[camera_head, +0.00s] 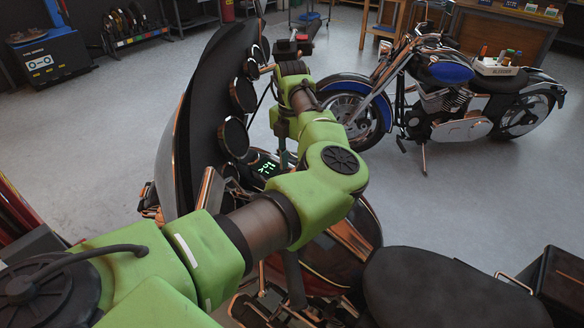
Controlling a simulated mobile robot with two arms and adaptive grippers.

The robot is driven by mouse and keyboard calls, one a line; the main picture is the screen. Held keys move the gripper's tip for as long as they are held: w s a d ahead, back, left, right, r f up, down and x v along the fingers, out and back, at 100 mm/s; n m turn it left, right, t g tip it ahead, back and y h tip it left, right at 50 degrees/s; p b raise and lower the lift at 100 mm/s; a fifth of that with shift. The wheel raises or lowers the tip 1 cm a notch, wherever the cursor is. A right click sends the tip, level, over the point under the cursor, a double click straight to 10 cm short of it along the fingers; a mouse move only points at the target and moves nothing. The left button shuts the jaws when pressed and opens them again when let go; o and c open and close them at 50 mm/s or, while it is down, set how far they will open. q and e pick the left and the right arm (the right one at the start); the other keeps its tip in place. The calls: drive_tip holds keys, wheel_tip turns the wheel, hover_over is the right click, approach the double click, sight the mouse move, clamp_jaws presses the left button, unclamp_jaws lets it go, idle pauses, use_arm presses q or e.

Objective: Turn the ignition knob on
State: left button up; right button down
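The ignition knob cannot be made out; my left arm covers much of the dash area where a small display with green digits (265,168) is lit. The near motorcycle has a tall dark fairing (205,95), a dark tank with copper trim (335,262) and a black seat (445,290). My green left arm reaches across it from the lower left. My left gripper (283,154) seems to show only as a grey sliver below the wrist, beside the display. Its fingers are mostly hidden, so I cannot tell whether it touches anything. My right gripper is out of view.
Several round black discs (234,138) line the fairing close to my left wrist. A blue motorcycle (450,75) stands at the back right, with a white box (497,67) on its seat. The grey floor (470,185) between the two motorcycles is clear.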

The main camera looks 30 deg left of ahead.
use_arm(q)
drive_tip(key=shift+f, duration=1.4)
clamp_jaws()
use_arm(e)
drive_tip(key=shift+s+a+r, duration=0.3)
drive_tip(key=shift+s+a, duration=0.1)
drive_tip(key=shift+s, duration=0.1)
use_arm(q)
drive_tip(key=shift+p, duration=0.35)
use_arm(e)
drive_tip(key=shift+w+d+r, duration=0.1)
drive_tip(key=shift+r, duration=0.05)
